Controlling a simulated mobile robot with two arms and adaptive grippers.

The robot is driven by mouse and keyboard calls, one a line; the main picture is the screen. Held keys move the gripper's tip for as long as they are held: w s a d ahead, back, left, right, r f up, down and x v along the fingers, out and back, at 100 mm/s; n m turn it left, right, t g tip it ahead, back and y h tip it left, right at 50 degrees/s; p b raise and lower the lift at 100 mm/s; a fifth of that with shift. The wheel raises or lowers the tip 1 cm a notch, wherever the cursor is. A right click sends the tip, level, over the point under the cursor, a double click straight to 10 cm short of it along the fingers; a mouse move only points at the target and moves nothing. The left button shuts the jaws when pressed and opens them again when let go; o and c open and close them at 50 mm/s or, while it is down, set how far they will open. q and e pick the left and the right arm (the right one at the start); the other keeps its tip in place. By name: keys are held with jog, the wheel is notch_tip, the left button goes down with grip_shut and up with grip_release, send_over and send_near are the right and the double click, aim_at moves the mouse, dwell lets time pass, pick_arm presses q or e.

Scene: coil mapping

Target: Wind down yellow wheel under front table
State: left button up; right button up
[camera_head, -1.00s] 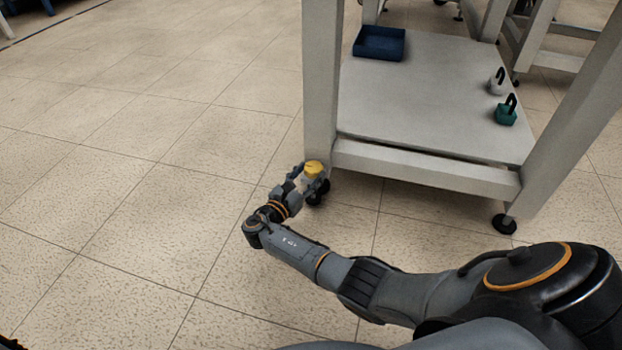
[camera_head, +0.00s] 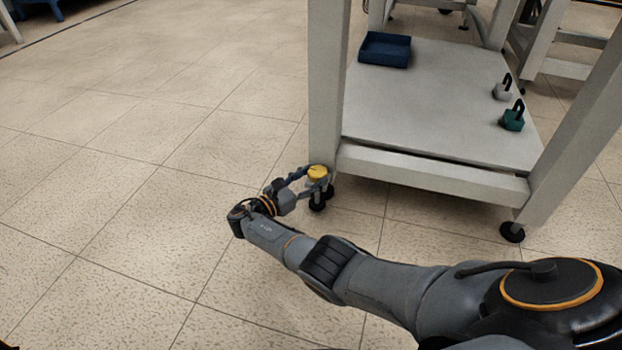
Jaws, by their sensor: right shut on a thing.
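The yellow wheel (camera_head: 318,172) sits at the foot of the front table's near left leg, just above a black foot pad on the floor. The front table (camera_head: 432,174) has white legs and a low shelf. My right gripper (camera_head: 315,180) reaches in from the left side of that leg, with its fingers around the wheel and shut on it. The fingers partly hide the wheel's lower side. My left gripper is not in view.
A blue tray (camera_head: 385,50) lies at the back of the low shelf. A grey weight (camera_head: 502,92) and a green weight (camera_head: 513,119) with black handles stand on its right.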

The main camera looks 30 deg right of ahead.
jog(key=o, duration=1.1)
jog(key=shift+d, duration=0.1)
jog(key=shift+o, duration=0.2)
jog(key=s+a, duration=0.2)
jog(key=a, duration=1)
